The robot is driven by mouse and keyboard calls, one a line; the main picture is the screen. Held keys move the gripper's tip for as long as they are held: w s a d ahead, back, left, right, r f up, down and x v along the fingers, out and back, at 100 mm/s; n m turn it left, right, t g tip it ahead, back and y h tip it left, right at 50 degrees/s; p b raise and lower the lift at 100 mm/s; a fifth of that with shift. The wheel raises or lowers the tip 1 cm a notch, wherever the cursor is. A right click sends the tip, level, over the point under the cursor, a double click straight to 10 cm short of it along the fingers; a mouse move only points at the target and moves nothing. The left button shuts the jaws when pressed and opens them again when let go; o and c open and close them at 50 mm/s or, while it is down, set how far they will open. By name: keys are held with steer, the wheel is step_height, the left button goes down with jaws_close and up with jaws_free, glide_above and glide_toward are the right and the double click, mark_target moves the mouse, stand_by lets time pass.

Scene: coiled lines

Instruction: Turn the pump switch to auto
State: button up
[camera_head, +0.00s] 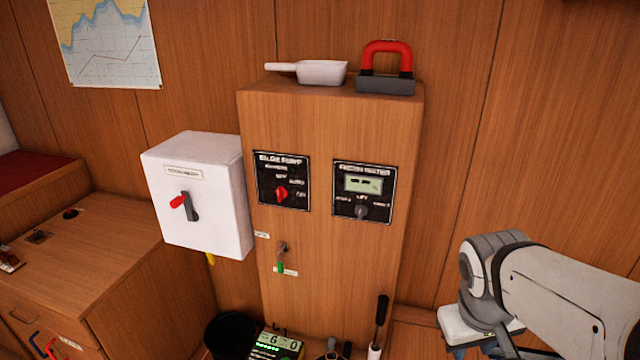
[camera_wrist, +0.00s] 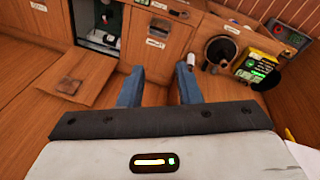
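The bilge pump panel (camera_head: 283,182) is a black plate on the upper left of the wooden cabinet front. It carries a red rotary switch (camera_head: 281,193) with small white labels above and to its right, too blurred to read surely. I cannot tell which label the switch points at. My gripper shows in the wrist view, its two blue fingers (camera_wrist: 160,86) apart with nothing between them. It points down toward the floor and lower lockers, away from the switch.
A fresh water panel (camera_head: 363,192) with a grey knob sits right of the pump panel. A white box (camera_head: 198,195) with a red-tipped lever juts out on the left. A scoop (camera_head: 322,72) and a red-handled block (camera_head: 386,84) lie on top. A dark bucket (camera_head: 231,337) stands below.

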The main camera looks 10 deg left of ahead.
steer(key=w+a+r+n+t+h, duration=0.1)
steer(key=w+a+n+t+h, duration=0.1)
steer(key=w+a+n, duration=0.4)
steer(key=w+a+n+t+h, duration=0.15)
steer(key=w+n, duration=0.25)
steer(key=w, duration=0.4)
steer(key=w+a+r+n+t+h, duration=0.1)
steer(key=w+a+n+t+h, duration=0.15)
steer(key=w+a+n, duration=0.35)
steer(key=n+t+y, duration=0.7)
steer(key=n+t, duration=0.3)
steer(key=n, duration=0.6)
glide_toward(279, 196)
steer(key=w, duration=0.8)
steer(key=shift+w+d+r+p, duration=0.1)
steer(key=shift+w+r+p, duration=0.1)
steer(key=shift+p, duration=0.1)
steer(key=shift+c, duration=0.2)
jaws_close()
